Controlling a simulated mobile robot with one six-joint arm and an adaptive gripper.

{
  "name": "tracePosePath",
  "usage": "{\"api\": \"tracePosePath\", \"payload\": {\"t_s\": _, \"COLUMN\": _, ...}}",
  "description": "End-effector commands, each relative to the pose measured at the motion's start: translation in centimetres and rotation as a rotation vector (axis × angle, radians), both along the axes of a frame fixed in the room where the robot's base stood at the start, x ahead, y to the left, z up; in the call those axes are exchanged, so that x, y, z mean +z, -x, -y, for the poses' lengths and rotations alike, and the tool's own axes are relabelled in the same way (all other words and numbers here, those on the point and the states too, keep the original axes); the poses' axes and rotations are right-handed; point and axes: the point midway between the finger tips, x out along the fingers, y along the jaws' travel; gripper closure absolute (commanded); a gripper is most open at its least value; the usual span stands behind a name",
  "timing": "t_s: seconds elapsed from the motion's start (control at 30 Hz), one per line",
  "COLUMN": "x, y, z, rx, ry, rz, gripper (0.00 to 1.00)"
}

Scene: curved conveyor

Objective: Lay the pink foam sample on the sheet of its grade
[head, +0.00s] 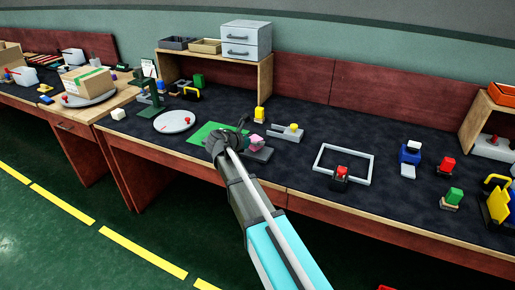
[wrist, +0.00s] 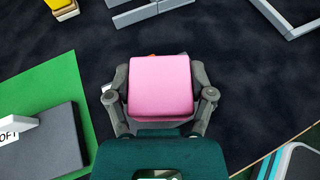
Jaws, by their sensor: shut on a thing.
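The pink foam sample (wrist: 160,84) is a rounded square block between the two fingers of my gripper (wrist: 160,102), which is shut on it. In the head view the pink sample (head: 256,142) shows just past my gripper (head: 246,136), over the worktop. A green sheet (wrist: 35,88) lies to the left in the wrist view, with a dark grey slab (wrist: 52,140) overlapping it. A white label (wrist: 12,130) there is cut off and reads "OFT". In the head view the green sheet (head: 207,133) lies left of my gripper. The sample hides what is directly under it.
A round white plate (head: 175,121) is to the left. Dark worktop between them is clear.

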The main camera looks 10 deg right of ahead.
Motion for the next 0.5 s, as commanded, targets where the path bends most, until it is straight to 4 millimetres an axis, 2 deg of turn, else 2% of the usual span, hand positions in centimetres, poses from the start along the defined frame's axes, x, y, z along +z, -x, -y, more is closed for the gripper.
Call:
{"api": "tracePosePath", "payload": {"t_s": 0.03, "x": -0.9, "y": 0.0, "z": 0.0, "rx": 0.000, "ry": 0.000, "rz": 0.000, "gripper": 0.53}}
{"api": "tracePosePath", "payload": {"t_s": 0.2, "x": -2.2, "y": 0.0, "z": -0.1, "rx": 0.001, "ry": 0.000, "rz": 0.000, "gripper": 0.53}}
{"api": "tracePosePath", "payload": {"t_s": 0.5, "x": -2.5, "y": 0.0, "z": -0.1, "rx": 0.001, "ry": 0.000, "rz": 0.000, "gripper": 0.53}}
